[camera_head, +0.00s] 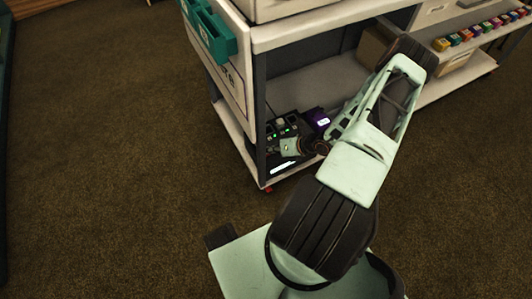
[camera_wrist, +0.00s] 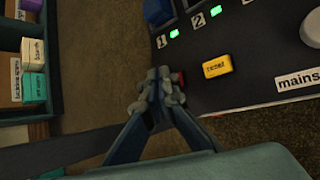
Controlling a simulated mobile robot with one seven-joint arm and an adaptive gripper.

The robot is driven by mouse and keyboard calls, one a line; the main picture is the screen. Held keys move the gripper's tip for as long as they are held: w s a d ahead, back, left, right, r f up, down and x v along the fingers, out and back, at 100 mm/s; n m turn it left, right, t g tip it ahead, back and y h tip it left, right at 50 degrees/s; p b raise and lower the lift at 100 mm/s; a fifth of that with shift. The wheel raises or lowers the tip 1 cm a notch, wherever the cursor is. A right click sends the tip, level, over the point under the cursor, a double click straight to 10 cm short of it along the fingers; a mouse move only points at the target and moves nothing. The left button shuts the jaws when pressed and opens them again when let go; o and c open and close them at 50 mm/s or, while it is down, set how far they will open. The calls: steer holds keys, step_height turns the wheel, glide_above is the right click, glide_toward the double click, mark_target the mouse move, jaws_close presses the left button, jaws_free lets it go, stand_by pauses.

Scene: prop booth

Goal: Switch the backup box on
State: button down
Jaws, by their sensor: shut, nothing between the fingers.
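A black box with green lights (camera_head: 272,133) sits on the cart's lower shelf in the head view. In the wrist view, its dark panel (camera_wrist: 250,60) carries the numbers 1 and 2 beside green lights, a yellow block (camera_wrist: 216,66) that seems to read "reset", and a "mains" label (camera_wrist: 299,80). A pale knob or switch (camera_wrist: 313,28) is cut off at the right edge. My gripper (camera_wrist: 160,78) is shut and empty at the panel's left edge. A small red part (camera_wrist: 179,78) shows just behind its fingertips; whether they touch is unclear. No "backup" label is readable.
A purple-lit display (camera_head: 322,121) stands beside the box on the shelf. The cart's upper shelf (camera_head: 300,35) and posts surround the space. Teal bins (camera_head: 210,32) hang at its left end. White and teal boxes (camera_wrist: 34,87) show at left. Carpet left of the cart is clear.

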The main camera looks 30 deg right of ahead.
steer(key=shift+r+p, duration=2.1)
steer(key=shift+r, duration=0.8)
